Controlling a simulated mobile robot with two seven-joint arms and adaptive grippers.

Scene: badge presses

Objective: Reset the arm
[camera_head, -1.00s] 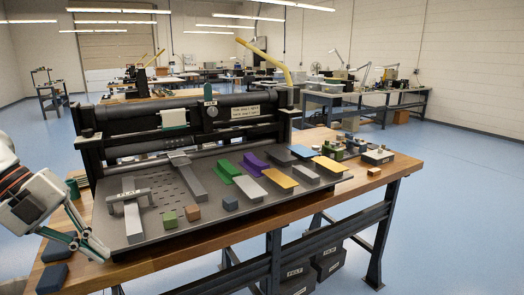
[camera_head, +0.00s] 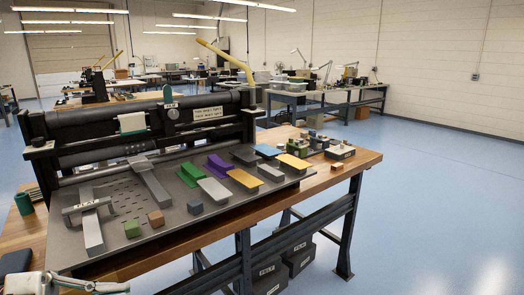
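My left gripper (camera_head: 100,288) shows only in part at the bottom left edge of the head view, low and in front of the press bench. Its fingers are cut off by the frame, so I cannot tell whether it is open or shut. No object shows in it. My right gripper is out of view. The badge press (camera_head: 140,125) stands on the wooden bench (camera_head: 350,165), with a yellow lever handle (camera_head: 224,60) raised at its right end.
Several coloured blocks, including a green one (camera_head: 188,174), a purple one (camera_head: 218,166) and a yellow one (camera_head: 243,180), lie on the dark bed. A green cup (camera_head: 24,203) stands at the left. Dark boxes (camera_head: 268,278) sit under the bench. Blue floor at right is open.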

